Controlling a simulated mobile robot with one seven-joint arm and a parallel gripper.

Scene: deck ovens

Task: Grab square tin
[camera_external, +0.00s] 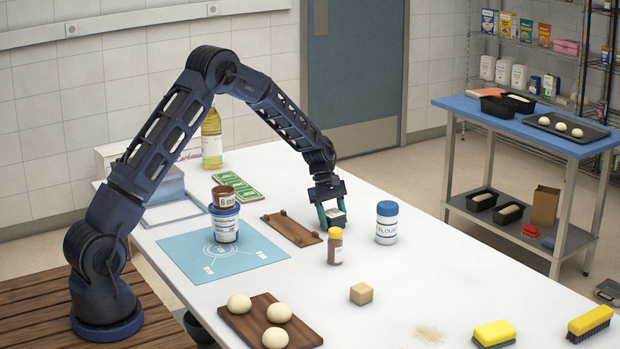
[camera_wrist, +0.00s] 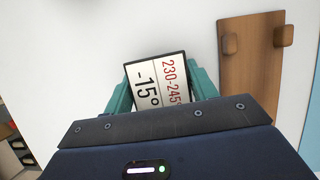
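The square tin (camera_wrist: 158,82) is small, with a dark rim and a white top marked "230-245°" and "-15°". In the wrist view the fingers of my gripper (camera_wrist: 158,84) lie against opposite sides of the tin, with no clear gap. The gripper body hides the tin's near part. Whether its underside touches the table is not clear.
The knobbed board (camera_external: 292,228) lies left of the tin. A spice jar with a yellow cap (camera_external: 335,246) stands in front, and a flour jar (camera_external: 386,224) to the right. A cork-coloured cube (camera_external: 361,294) and a dough board (camera_external: 246,326) are nearer. The table's right side has free room.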

